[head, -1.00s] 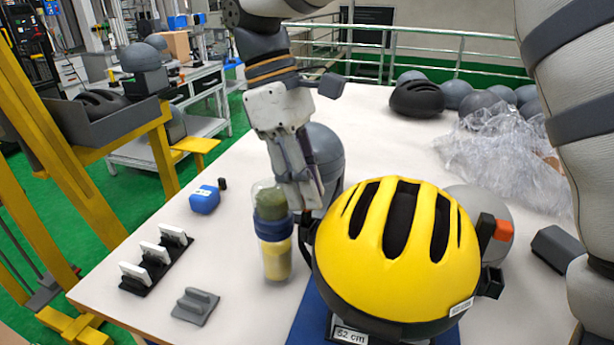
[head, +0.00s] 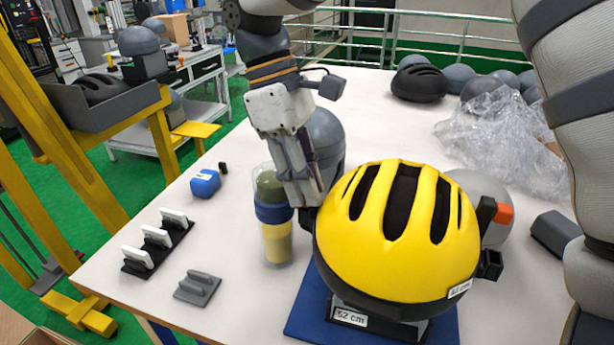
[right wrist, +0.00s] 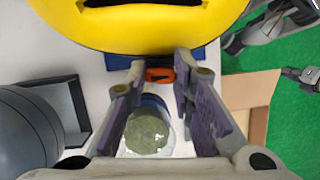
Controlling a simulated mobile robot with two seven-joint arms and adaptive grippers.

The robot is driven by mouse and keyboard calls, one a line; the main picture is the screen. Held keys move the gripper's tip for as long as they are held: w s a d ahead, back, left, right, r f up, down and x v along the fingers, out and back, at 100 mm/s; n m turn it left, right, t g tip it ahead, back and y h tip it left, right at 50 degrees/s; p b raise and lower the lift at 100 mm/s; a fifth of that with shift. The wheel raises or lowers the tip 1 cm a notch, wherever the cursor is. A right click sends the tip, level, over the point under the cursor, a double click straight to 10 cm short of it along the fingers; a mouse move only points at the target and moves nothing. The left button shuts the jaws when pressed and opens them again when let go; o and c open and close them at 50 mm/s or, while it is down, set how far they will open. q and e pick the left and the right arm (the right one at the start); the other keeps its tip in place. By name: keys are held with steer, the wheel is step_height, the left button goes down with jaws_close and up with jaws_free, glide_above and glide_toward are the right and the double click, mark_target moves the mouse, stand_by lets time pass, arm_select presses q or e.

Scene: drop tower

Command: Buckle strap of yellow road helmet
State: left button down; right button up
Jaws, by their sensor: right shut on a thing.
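The yellow helmet (head: 340,245) sits upright on a stand labelled 52 cm (head: 375,322). A black piece with an orange end (head: 504,215) stands at its right side, and a black clip-like part (head: 490,265) is below that. My right gripper (head: 311,200) is at the helmet's left edge. In the right wrist view my right gripper (right wrist: 161,70) is shut on an orange and black buckle piece (right wrist: 160,75), close to the helmet rim (right wrist: 140,45). The strap itself is hidden or too small to make out.
A bottle with a blue band (head: 272,213) stands close to my right gripper. A grey headform (head: 325,138) is behind it. A blue mat (head: 302,318) lies under the stand. Small racks (head: 155,245) and a blue object (head: 205,183) lie left. Clear plastic wrap (head: 500,135) lies at the right.

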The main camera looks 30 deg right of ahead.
steer(key=o, duration=0.8)
steer(key=shift+o, duration=0.2)
steer(key=v, duration=1.2)
steer(key=shift+s+f, duration=0.1)
